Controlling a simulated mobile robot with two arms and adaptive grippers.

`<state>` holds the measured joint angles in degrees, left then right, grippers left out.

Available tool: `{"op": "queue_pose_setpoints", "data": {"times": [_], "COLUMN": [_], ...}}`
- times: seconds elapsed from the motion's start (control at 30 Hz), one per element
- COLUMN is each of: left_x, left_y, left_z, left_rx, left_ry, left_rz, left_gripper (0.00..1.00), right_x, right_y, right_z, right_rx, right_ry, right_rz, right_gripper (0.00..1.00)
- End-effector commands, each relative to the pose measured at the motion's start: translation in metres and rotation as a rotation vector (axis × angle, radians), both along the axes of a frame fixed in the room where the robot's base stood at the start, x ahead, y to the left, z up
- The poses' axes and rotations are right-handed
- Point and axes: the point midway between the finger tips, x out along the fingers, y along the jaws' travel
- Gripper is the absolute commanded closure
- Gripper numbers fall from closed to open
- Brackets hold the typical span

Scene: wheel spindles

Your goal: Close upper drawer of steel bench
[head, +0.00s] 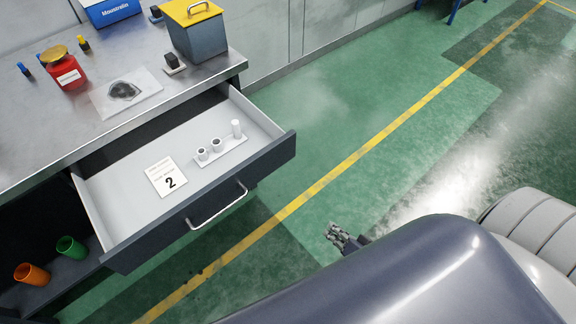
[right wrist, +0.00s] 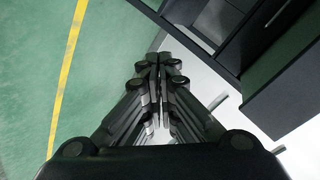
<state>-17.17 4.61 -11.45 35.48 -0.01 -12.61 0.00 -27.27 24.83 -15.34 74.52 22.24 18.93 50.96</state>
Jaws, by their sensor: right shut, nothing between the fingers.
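The upper drawer (head: 130,190) of the steel bench (head: 110,70) is pulled well out. Its dark front (head: 270,172) carries a silver bar handle (head: 218,207). Inside lie a card marked 2 (head: 166,177) and a small white holder with several cylindrical parts (head: 221,150). My right gripper (head: 337,235) is over the green floor, to the right of the drawer front and apart from it. In the right wrist view its fingers (right wrist: 158,65) are shut with nothing between them, and dark bench or drawer panels show beyond. My left gripper is not in view.
Orange (head: 32,274) and green (head: 70,247) cups sit on the lower shelf. Floor right of the drawer is clear.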

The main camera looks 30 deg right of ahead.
Motion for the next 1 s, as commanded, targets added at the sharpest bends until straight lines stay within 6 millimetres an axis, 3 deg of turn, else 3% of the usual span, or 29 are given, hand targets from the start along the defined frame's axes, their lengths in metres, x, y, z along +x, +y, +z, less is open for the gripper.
{"op": "queue_pose_setpoints", "data": {"times": [0.03,0.1,0.2,0.33,0.57,1.0], "left_x": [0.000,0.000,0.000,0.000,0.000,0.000], "left_y": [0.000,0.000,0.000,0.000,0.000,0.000], "left_z": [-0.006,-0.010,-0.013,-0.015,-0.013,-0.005], "left_rx": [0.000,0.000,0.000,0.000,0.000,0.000], "left_ry": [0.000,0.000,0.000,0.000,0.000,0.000], "left_rz": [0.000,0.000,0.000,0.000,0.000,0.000], "left_gripper": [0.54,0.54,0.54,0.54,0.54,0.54], "right_x": [0.014,0.028,0.038,0.043,0.056,0.137], "right_y": [0.004,0.011,0.019,0.026,0.031,0.053], "right_z": [0.032,0.076,0.127,0.167,0.182,0.182], "right_rx": [0.121,0.294,0.506,0.678,0.738,0.734], "right_ry": [-0.080,-0.171,-0.259,-0.315,-0.333,-0.334], "right_rz": [-0.022,-0.051,-0.069,-0.074,-0.075,-0.075], "right_gripper": [1.00,1.00,1.00,1.00,1.00,1.00]}}
